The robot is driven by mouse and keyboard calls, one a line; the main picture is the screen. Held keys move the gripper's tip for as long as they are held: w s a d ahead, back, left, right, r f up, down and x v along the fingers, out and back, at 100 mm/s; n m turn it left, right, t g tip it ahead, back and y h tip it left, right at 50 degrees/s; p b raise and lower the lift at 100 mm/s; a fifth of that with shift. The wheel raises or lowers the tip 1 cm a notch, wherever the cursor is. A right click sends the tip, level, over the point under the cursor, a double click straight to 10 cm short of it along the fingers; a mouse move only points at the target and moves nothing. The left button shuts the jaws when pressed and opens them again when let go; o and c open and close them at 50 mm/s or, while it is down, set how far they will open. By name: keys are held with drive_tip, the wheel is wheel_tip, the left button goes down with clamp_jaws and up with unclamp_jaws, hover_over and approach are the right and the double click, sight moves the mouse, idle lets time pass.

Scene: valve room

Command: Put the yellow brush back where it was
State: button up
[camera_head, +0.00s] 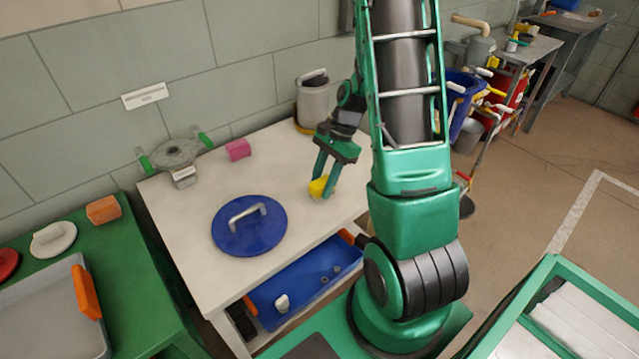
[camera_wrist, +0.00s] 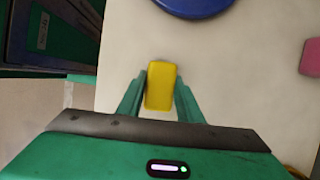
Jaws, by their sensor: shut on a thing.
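The yellow brush (camera_head: 317,186) is a small yellow block between the fingers of my gripper (camera_head: 323,181), at the right part of the white table. In the wrist view the yellow brush (camera_wrist: 160,86) shows its flat top between the two green fingertips of my gripper (camera_wrist: 159,92). My gripper is shut on it and points down. The white tabletop (camera_head: 190,230) is below it; I cannot tell whether the brush touches the surface.
A blue round lid (camera_head: 240,238) with a grey handle lies left of my gripper. A pink block (camera_head: 238,149), a grey valve-like device (camera_head: 174,155) and a grey canister (camera_head: 313,100) stand along the back. A blue bin (camera_head: 290,292) sits under the tabletop. Bare tabletop surrounds my gripper.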

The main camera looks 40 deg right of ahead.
drive_tip(key=o, duration=0.9)
drive_tip(key=v, duration=1.1)
drive_tip(key=shift+s+a+r+n+h, duration=0.8)
drive_tip(key=shift+s+r+n, duration=0.85)
drive_tip(key=shift+s, duration=1.85)
drive_tip(key=shift+s+a+r+n+h, duration=1)
drive_tip(key=shift+s+n, duration=1.1)
drive_tip(key=shift+s, duration=1.4)
drive_tip(key=shift+s+a+r+n+h, duration=0.55)
drive_tip(key=shift+s+r+n, duration=1.2)
drive_tip(key=shift+s, duration=1.75)
drive_tip(key=shift+a+f, duration=0.1)
drive_tip(key=shift+a, duration=0.05)
